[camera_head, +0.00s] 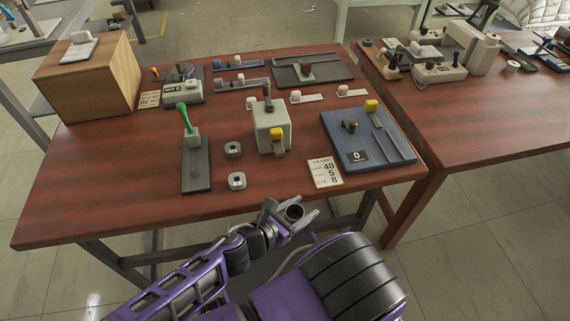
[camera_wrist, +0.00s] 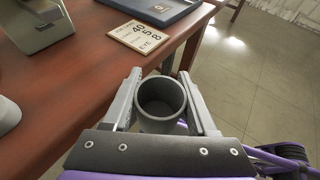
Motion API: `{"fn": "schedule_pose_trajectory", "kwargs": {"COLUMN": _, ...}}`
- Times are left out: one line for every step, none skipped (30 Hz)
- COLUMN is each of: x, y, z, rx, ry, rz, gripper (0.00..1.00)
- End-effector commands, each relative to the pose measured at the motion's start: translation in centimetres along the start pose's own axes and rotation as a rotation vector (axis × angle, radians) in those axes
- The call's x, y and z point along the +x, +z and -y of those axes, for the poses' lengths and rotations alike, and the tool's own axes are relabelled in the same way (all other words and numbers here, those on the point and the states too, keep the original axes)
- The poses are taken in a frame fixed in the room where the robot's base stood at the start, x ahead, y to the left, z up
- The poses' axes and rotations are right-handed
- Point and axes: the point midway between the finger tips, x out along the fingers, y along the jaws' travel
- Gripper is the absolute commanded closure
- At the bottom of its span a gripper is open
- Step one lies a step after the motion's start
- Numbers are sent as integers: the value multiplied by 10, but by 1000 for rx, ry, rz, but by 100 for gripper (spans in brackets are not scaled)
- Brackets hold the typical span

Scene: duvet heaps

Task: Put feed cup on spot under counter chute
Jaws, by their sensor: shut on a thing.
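The feed cup (camera_head: 294,211) is a small dark grey open cylinder. My gripper (camera_head: 291,214) is shut on it, off the front edge of the table. In the wrist view the cup (camera_wrist: 160,118) sits between the two fingers of my gripper (camera_wrist: 160,76), its open mouth visible and its inside looking empty. A beige box (camera_head: 268,127) with a yellow block and a small grey ledge low on its front stands mid-table, beyond the cup. I cannot tell for sure whether it is the counter with the chute. No marked spot is clearly visible.
A blue board (camera_head: 372,160) with a "0" display lies on the right of the table, with a number card (camera_head: 325,172) before it. Two grey pieces (camera_head: 233,149) (camera_head: 237,181) and a green-handled lever (camera_head: 184,118) stand left of the box. A wooden crate (camera_head: 90,75) is at the far left.

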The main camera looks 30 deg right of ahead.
Motion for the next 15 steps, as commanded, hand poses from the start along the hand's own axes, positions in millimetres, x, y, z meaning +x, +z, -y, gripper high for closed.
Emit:
{"fn": "schedule_pose_trajectory", "kwargs": {"x": 6, "y": -5, "z": -5, "rx": 5, "ry": -2, "rz": -1, "gripper": 100}}
{"fn": "schedule_pose_trajectory", "kwargs": {"x": 9, "y": -5, "z": -9, "rx": 7, "ry": -3, "rz": -1, "gripper": 100}}
{"fn": "schedule_pose_trajectory", "kwargs": {"x": 13, "y": -5, "z": -14, "rx": 7, "ry": -3, "rz": -1, "gripper": 100}}
{"fn": "schedule_pose_trajectory", "kwargs": {"x": 16, "y": -4, "z": -19, "rx": 7, "ry": -4, "rz": -1, "gripper": 100}}
{"fn": "schedule_pose_trajectory", "kwargs": {"x": 20, "y": -3, "z": -23, "rx": 9, "ry": -4, "rz": 0, "gripper": 100}}
{"fn": "schedule_pose_trajectory", "kwargs": {"x": 22, "y": -3, "z": -29, "rx": 8, "ry": -2, "rz": -2, "gripper": 100}}
{"fn": "schedule_pose_trajectory", "kwargs": {"x": 24, "y": -2, "z": -32, "rx": 6, "ry": -2, "rz": -3, "gripper": 100}}
{"fn": "schedule_pose_trajectory", "kwargs": {"x": 26, "y": -1, "z": -36, "rx": 7, "ry": -1, "rz": -3, "gripper": 100}}
{"fn": "schedule_pose_trajectory", "kwargs": {"x": 29, "y": 0, "z": -40, "rx": 7, "ry": -1, "rz": -2, "gripper": 100}}
{"fn": "schedule_pose_trajectory", "kwargs": {"x": 31, "y": 2, "z": -43, "rx": 7, "ry": -2, "rz": -2, "gripper": 100}}
{"fn": "schedule_pose_trajectory", "kwargs": {"x": 34, "y": 3, "z": -46, "rx": 7, "ry": -2, "rz": -1, "gripper": 100}}
{"fn": "schedule_pose_trajectory", "kwargs": {"x": 37, "y": 12, "z": -56, "rx": 6, "ry": -4, "rz": 0, "gripper": 100}}
{"fn": "schedule_pose_trajectory", "kwargs": {"x": 41, "y": 15, "z": -64, "rx": 6, "ry": -3, "rz": -1, "gripper": 100}}
{"fn": "schedule_pose_trajectory", "kwargs": {"x": 46, "y": 17, "z": -70, "rx": 6, "ry": -3, "rz": 0, "gripper": 100}}
{"fn": "schedule_pose_trajectory", "kwargs": {"x": 51, "y": 19, "z": -78, "rx": 5, "ry": -3, "rz": 1, "gripper": 100}}
